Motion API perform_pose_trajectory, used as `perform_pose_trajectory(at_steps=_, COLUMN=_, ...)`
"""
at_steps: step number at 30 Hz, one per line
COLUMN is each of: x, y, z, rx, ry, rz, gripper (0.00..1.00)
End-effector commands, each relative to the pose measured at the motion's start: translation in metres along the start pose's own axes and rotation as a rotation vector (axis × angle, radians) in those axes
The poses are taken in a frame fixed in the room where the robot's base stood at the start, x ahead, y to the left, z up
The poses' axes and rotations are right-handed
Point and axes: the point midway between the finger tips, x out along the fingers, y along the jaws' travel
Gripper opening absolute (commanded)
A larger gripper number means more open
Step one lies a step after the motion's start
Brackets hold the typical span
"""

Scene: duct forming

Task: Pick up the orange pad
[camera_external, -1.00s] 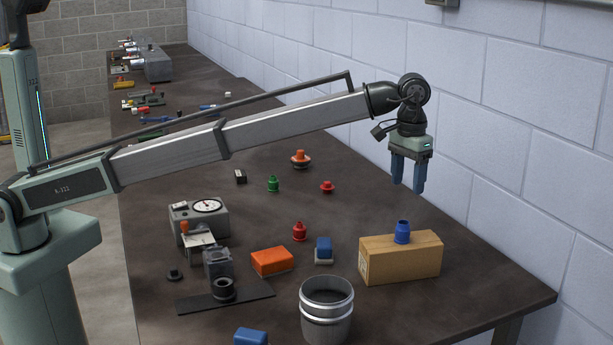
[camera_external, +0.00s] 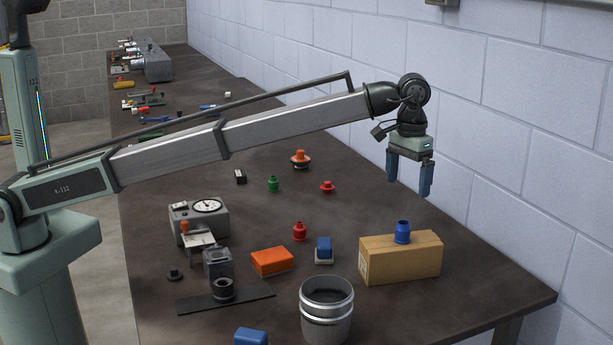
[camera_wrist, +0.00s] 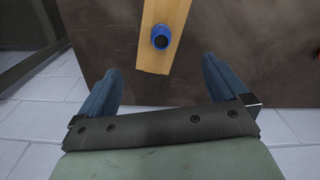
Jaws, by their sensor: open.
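The orange pad (camera_external: 272,261) is a flat rectangular block lying on the dark bench, left of a small blue-and-white block and right of a grey fixture. My gripper (camera_external: 408,184) is open and empty, high above the bench and well to the right of the pad, nearer the wall. In the wrist view, my gripper (camera_wrist: 162,88) shows two blue fingers spread apart with nothing between them. The orange pad is not in the wrist view.
A cardboard box (camera_external: 400,262) with a blue fitting (camera_external: 402,232) on top stands below my gripper. A metal can (camera_external: 327,312), a blue-and-white block (camera_external: 324,250) and a red knob (camera_external: 300,232) surround the pad. A dial gauge box (camera_external: 199,220) stands behind left.

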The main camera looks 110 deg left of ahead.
Motion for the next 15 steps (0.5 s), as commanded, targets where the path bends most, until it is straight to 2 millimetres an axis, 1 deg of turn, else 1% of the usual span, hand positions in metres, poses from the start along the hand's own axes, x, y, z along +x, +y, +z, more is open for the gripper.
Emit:
perform_pose_trajectory(at_steps=1, x=-0.002, y=0.004, z=0.005, rx=0.007, ry=0.001, rz=0.001, gripper=1.00)
perform_pose_trajectory(at_steps=2, x=-0.001, y=0.004, z=0.010, rx=0.009, ry=0.002, rz=0.002, gripper=1.00)
perform_pose_trajectory(at_steps=5, x=0.001, y=-0.004, z=0.028, rx=0.015, ry=0.004, rz=0.003, gripper=1.00)
perform_pose_trajectory(at_steps=8, x=0.009, y=-0.023, z=0.060, rx=0.020, ry=0.007, rz=0.005, gripper=1.00)
perform_pose_trajectory(at_steps=12, x=0.024, y=-0.061, z=0.112, rx=0.025, ry=0.017, rz=0.003, gripper=1.00)
perform_pose_trajectory(at_steps=14, x=0.030, y=-0.078, z=0.134, rx=0.027, ry=0.025, rz=0.003, gripper=1.00)
perform_pose_trajectory(at_steps=15, x=0.035, y=-0.090, z=0.149, rx=0.028, ry=0.031, rz=0.003, gripper=1.00)
